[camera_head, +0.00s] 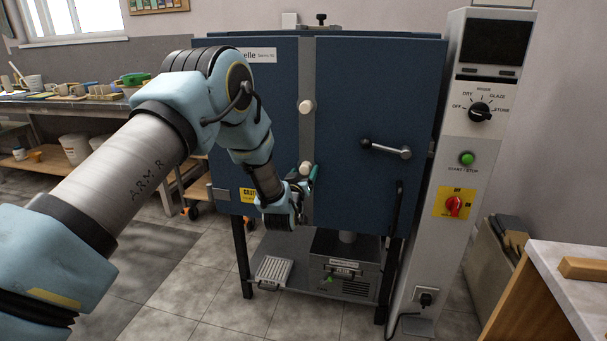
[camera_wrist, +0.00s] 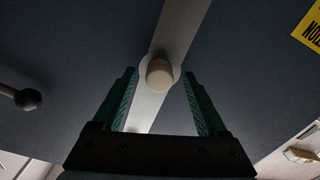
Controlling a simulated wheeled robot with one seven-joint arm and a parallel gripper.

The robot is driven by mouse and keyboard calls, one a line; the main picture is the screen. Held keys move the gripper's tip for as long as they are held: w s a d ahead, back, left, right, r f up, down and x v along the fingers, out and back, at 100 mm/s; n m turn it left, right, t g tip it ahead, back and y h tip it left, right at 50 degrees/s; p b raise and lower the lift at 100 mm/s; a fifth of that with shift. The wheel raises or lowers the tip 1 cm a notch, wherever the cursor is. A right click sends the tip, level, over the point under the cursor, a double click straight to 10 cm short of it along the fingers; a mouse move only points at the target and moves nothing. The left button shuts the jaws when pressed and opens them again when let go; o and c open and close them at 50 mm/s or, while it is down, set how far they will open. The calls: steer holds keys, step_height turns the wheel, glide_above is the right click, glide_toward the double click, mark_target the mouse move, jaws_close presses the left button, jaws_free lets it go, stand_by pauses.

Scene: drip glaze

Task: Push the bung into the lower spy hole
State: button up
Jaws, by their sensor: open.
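The blue kiln (camera_head: 368,105) has a grey vertical strip (camera_head: 307,130) down its front. A cream bung (camera_head: 306,168) sits at the lower spy hole on that strip; it also shows in the wrist view (camera_wrist: 159,73) as a short cylinder sticking out from a pale ring. How deep it sits is hard to tell. My gripper (camera_head: 306,183) is in front of the lower bung. In the wrist view its green fingers (camera_wrist: 159,84) are spread wide, one on each side of the bung, apart from it and empty. Another cream bung (camera_head: 306,106) is at the upper spy hole.
A door handle (camera_head: 386,148) sticks out right of the strip. A control column (camera_head: 467,150) with dial and buttons stands at the right. A pale-topped bench (camera_head: 572,262) is at the front right. Open floor (camera_head: 215,310) lies in front.

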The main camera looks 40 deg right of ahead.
steer(key=b+v, duration=0.2)
steer(key=v, duration=0.8)
steer(key=shift+s+a, duration=0.15)
steer(key=shift+a, duration=0.2)
steer(key=w+a+r+n+y+p, duration=0.1)
steer(key=w+a+r+y, duration=0.15)
steer(key=w+a, duration=0.5)
steer(key=w+a+r+n+y+p, duration=0.1)
steer(key=w+a+y, duration=0.4)
steer(key=a, duration=0.4)
steer(key=w+a+r+n+g+y+p, duration=0.1)
steer(key=a+y, duration=0.1)
steer(key=a, duration=0.7)
steer(key=w+a+r+n+g+y+p, duration=0.1)
steer(key=a+r+g+y, duration=0.1)
steer(key=a, duration=0.7)
steer(key=s+a+r+n+g+y, duration=0.1)
steer(key=s+a+g, duration=0.1)
steer(key=s+a, duration=0.5)
steer(key=s+a+r+n+g+y+p, duration=0.1)
steer(key=s+a, duration=0.6)
steer(key=a, duration=0.7)
steer(key=shift+s+r+n+g+y+p, duration=0.35)
steer(key=shift+r+n+g+y, duration=0.3)
steer(key=shift+g, duration=0.45)
